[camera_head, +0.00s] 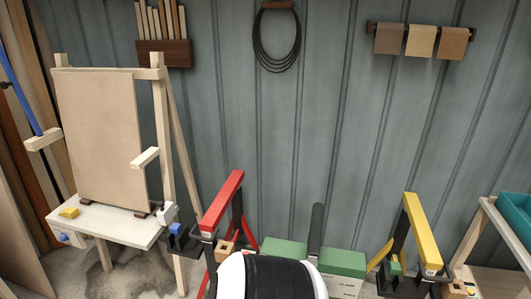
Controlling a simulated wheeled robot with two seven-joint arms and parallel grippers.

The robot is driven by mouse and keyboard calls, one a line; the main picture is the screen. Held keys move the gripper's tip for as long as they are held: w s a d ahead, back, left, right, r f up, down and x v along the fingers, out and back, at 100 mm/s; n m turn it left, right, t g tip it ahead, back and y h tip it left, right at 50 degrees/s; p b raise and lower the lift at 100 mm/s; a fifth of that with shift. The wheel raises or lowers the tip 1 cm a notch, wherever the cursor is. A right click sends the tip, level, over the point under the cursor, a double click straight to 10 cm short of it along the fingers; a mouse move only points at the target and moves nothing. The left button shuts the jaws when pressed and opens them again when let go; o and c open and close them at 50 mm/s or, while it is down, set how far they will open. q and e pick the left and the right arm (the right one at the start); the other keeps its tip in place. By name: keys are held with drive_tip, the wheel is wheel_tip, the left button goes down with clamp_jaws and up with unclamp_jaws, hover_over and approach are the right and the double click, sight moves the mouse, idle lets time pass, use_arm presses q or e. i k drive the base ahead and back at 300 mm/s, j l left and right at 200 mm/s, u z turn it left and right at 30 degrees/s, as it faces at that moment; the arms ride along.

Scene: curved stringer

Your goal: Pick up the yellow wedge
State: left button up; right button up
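A small yellow wedge (68,212) lies on the left part of a pale shelf (105,224) at the foot of a wooden stand, at the left of the head view. It lies in front of the lower left corner of a tall brown panel (100,135). Nothing is seen touching it from above. I cannot make out either of my grippers in this view. A white and black rounded part of my own body fills the bottom middle and hides what is behind it.
A red-topped frame (222,200) stands right of the shelf, and a yellow-topped frame (421,228) farther right. Green boxes (340,262) stand between them. A teal tray (514,212) is at the right edge. The space above the wedge, left of the panel, looks clear.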

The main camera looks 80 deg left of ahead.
sight(72, 212)
drive_tip(key=u, duration=4.25)
drive_tip(key=i+j, duration=0.1)
drive_tip(key=i, duration=0.2)
